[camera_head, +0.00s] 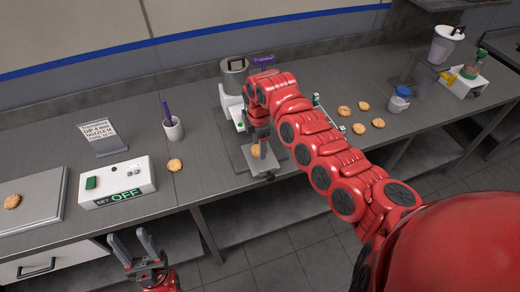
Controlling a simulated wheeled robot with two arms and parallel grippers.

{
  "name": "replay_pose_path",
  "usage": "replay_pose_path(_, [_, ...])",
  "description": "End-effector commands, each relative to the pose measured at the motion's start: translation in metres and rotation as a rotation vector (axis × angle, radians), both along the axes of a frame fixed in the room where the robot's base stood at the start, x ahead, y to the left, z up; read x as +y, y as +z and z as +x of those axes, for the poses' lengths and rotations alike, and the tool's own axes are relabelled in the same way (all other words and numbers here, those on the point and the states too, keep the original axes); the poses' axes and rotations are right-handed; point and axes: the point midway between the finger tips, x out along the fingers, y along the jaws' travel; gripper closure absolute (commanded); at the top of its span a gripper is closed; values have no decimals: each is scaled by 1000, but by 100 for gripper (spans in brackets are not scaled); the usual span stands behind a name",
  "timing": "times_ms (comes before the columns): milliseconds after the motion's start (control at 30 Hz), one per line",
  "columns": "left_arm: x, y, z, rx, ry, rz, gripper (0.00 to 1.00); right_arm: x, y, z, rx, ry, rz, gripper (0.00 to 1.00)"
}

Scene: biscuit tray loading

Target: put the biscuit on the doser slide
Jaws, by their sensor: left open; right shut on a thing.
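My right gripper (259,143) reaches down in front of the doser (234,80), a white machine with a metal pot on top. It is shut on a round golden biscuit (256,151). The biscuit is at the grey doser slide (262,167); I cannot tell whether it touches the slide or is just above it. The arm and fingers hide part of the doser and slide. My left gripper (135,246) is open and empty, low in front of the counter's edge at the bottom left.
A white control box (117,186) reading "OFF", a sign (101,136) and a cup (174,129) stand left. One biscuit (175,165) lies beside the box, another (12,202) on a metal plate. Several biscuits (344,111) and a blue-and-white container (399,101) are right.

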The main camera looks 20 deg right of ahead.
Motion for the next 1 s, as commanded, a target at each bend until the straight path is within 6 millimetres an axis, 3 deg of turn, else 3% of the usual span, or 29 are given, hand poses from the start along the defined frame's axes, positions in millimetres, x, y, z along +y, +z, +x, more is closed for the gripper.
replay_pose_path(267, [0,7,0,0,0,0,50,-5,3,12,-4,2,-1,51])
replay_pose_path(333, [0,23,0,0,0,0,50,-5,-9,9,7,2,2,51])
replay_pose_path(433, [0,29,0,0,0,0,50,-4,-26,9,6,2,2,51])
replay_pose_path(900, [0,25,0,0,0,0,50,-6,-39,11,-3,1,0,51])
replay_pose_path(933, [0,26,0,0,0,0,50,-6,-38,11,-3,1,0,25])
replay_pose_path(1000, [0,26,0,0,0,0,50,-6,-38,11,-3,1,0,13])
